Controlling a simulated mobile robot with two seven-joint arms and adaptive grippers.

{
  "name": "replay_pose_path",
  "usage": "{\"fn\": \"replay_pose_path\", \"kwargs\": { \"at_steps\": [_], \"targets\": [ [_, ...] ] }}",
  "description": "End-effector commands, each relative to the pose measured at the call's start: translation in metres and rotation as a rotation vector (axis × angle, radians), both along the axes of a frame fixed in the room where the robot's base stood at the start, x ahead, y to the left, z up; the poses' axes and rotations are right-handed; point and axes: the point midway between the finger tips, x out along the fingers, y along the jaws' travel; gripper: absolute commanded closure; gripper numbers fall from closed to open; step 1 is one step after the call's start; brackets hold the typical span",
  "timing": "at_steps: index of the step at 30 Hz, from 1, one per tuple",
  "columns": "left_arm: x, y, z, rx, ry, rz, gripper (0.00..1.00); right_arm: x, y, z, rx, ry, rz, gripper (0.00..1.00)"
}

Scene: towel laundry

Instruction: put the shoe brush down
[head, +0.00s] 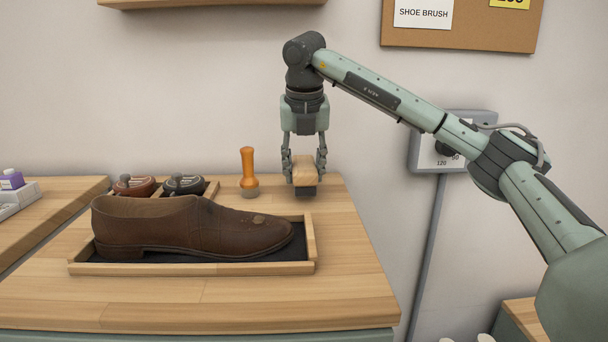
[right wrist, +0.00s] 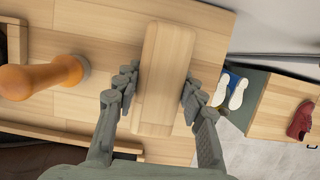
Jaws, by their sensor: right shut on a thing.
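The shoe brush (head: 304,171) has a pale wooden back and dark bristles below. My right gripper (head: 304,164) points straight down at the back right of the wooden counter (head: 200,290), its fingers on both sides of the brush. The right wrist view shows the brush's wooden back (right wrist: 165,80) between the two fingers of the same gripper (right wrist: 158,95). The bristles are at or just above the counter top; I cannot tell whether they touch it. My left gripper is not in view.
A brown shoe (head: 185,226) lies in a wood-rimmed tray (head: 312,245) in front. An orange-handled tool (head: 248,170) stands just left of the brush. Two polish tins (head: 184,185) sit farther left. A wall box (head: 450,140) is at right. The counter's front strip is clear.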

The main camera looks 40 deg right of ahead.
Motion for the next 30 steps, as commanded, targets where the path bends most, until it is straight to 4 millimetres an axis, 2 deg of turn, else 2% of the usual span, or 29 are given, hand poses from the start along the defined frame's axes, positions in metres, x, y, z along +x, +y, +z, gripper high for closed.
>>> {"fn": "replay_pose_path", "kwargs": {
  "at_steps": [3,14,15,18,19,30],
  "targets": [
    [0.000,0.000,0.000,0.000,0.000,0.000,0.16,0.000,0.000,-0.011,0.000,0.000,0.001,0.96],
    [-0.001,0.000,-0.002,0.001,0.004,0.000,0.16,0.000,0.000,-0.015,0.001,0.000,0.001,0.96],
    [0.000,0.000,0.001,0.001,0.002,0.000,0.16,0.000,0.000,-0.014,0.000,0.000,0.001,0.55],
    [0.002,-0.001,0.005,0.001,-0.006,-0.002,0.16,0.000,0.000,-0.014,0.000,0.000,0.001,0.43],
    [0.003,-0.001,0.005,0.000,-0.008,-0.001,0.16,0.000,0.000,-0.014,0.000,0.000,0.001,0.39],
    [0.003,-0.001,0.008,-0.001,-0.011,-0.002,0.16,0.000,0.000,-0.008,0.000,-0.001,0.000,0.39]
  ]
}}
